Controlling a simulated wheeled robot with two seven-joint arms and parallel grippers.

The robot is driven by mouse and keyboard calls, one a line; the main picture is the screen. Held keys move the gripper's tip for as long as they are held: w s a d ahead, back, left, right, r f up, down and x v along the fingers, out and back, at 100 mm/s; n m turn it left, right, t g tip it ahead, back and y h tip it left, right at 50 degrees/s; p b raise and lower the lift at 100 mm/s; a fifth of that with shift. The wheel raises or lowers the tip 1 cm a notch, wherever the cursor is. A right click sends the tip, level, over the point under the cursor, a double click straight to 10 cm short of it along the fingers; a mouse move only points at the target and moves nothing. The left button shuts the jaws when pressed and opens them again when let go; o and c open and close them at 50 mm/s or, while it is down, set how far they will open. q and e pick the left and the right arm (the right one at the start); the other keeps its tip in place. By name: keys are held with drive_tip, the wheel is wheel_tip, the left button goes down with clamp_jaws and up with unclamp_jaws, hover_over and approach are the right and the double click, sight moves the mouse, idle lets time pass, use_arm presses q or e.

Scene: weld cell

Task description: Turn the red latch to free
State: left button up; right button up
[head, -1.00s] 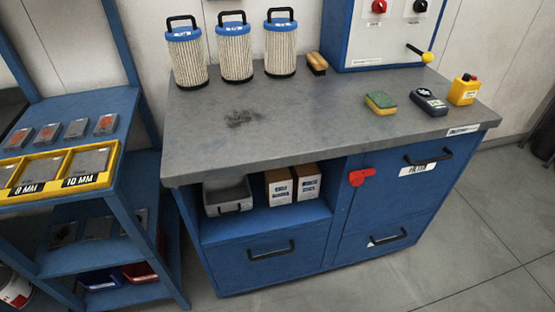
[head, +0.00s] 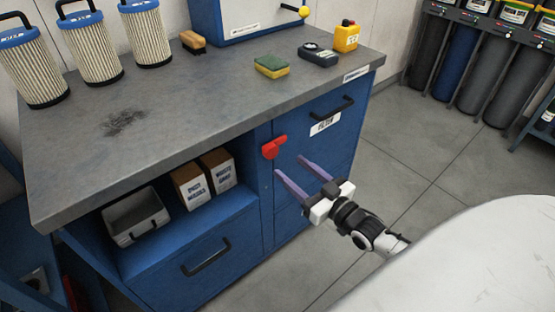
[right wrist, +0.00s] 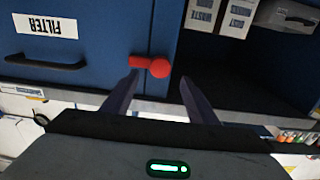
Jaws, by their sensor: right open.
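The red latch (head: 273,147) is on the front of the blue cabinet (head: 262,190), at the left edge of the door labelled FILTER. Its round knob and short arm also show in the right wrist view (right wrist: 150,65), with the arm lying across the door edge. My right gripper (head: 293,167) is open and empty, just below and in front of the latch. In the right wrist view its two fingers (right wrist: 158,85) point toward the latch, one on each side, and I see no contact. My left gripper is out of view.
The grey worktop (head: 190,95) overhangs the latch. A black door handle (head: 332,112) is to the latch's right. An open shelf with a grey bin (head: 135,218) and two cartons (head: 205,180) is to its left. The floor at right (head: 400,150) is clear.

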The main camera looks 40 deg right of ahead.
sight(273, 154)
drive_tip(key=w, duration=0.7)
drive_tip(key=shift+a, duration=0.3)
drive_tip(key=shift+f, duration=0.1)
clamp_jaws()
